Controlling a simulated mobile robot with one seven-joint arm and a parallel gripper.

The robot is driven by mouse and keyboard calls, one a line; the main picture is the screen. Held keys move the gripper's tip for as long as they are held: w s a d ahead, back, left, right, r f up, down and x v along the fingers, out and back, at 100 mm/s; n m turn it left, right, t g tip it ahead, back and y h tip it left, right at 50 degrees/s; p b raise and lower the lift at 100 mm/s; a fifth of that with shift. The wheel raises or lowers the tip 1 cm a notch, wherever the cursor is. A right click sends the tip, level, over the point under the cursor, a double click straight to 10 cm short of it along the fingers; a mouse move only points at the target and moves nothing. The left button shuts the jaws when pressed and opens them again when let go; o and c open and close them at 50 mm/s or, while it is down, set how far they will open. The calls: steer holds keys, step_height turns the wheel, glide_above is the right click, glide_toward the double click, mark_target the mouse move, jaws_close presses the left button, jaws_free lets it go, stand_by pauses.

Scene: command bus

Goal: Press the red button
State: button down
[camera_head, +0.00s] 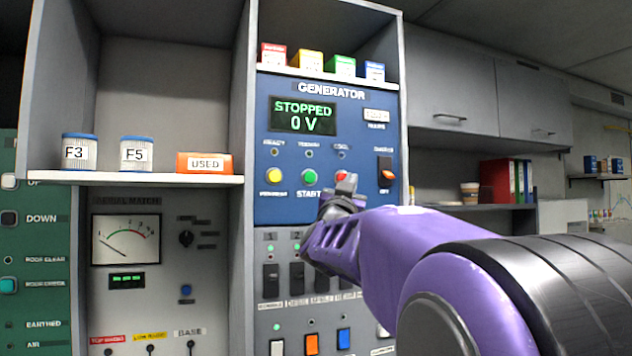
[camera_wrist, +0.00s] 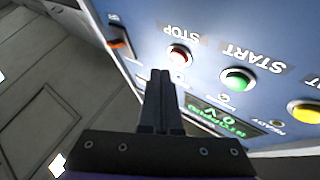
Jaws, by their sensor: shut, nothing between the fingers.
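In the head view the red button (camera_head: 341,175) is partly hidden behind my gripper (camera_head: 346,184). My gripper is shut and empty, its fingers pointing at the panel. In the wrist view the closed fingertips (camera_wrist: 161,73) lie just below and left of the red button. I cannot tell whether they touch it.
A green START button (camera_head: 309,177) and a yellow button (camera_head: 274,176) are beside the red one. The display (camera_head: 303,116) reads STOPPED, 0 V. An orange switch (camera_head: 386,167) is to the right. A shelf (camera_head: 125,178) juts out at left.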

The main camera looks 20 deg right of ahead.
steer(key=s+b, duration=0.1)
steer(key=s, duration=0.3)
steer(key=shift+s+b, duration=0.15)
steer(key=shift+b, duration=0.2)
stand_by(0.4)
